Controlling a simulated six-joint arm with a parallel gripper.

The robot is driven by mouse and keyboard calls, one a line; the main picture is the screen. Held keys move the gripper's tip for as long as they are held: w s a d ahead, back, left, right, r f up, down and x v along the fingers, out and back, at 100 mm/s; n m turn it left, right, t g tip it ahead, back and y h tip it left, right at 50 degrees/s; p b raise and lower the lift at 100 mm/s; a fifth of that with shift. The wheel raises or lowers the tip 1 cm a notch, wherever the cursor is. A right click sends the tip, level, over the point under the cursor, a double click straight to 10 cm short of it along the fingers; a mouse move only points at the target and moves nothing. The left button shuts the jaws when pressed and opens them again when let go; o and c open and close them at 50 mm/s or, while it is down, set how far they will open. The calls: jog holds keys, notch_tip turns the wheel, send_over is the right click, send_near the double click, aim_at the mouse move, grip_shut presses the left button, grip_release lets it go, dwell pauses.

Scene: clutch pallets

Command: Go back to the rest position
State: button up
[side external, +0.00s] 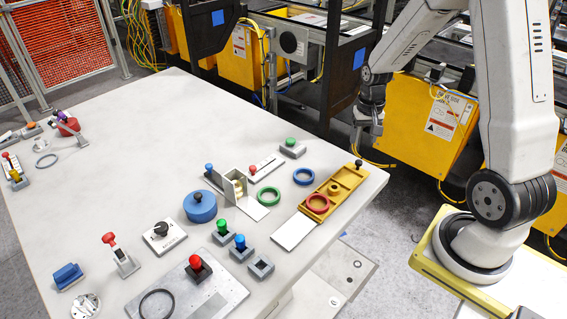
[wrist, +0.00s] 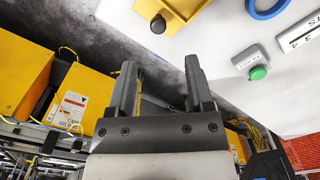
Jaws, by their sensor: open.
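My gripper (wrist: 160,88) shows in the wrist view with its two dark fingers apart and nothing between them. In the side external view my gripper (side external: 366,132) hangs in the air at the upper right, past the table's far right edge. It is clear of the table (side external: 110,150) and touches nothing. Beyond the fingers, the wrist view shows the dark floor and the table's edge.
On the table near my gripper are a yellow pallet (side external: 345,183) with a red ring (side external: 317,204) on it, a blue ring (side external: 303,176), a green ring (side external: 268,196) and a green-button box (side external: 292,148). Yellow machines (side external: 425,125) stand behind my arm.

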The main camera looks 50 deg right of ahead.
jog(key=s+a+r+n, duration=0.1)
jog(key=a+n, duration=0.2)
jog(key=a, duration=0.3)
jog(key=s+a+r+n+t, duration=0.1)
jog(key=s+a+n, duration=0.1)
jog(key=a, duration=0.4)
jog(key=s+a+r+n+t, duration=0.1)
jog(key=a+n, duration=0.2)
jog(key=a, duration=0.4)
jog(key=shift+s+r+n, duration=0.4)
jog(key=shift+a, duration=0.1)
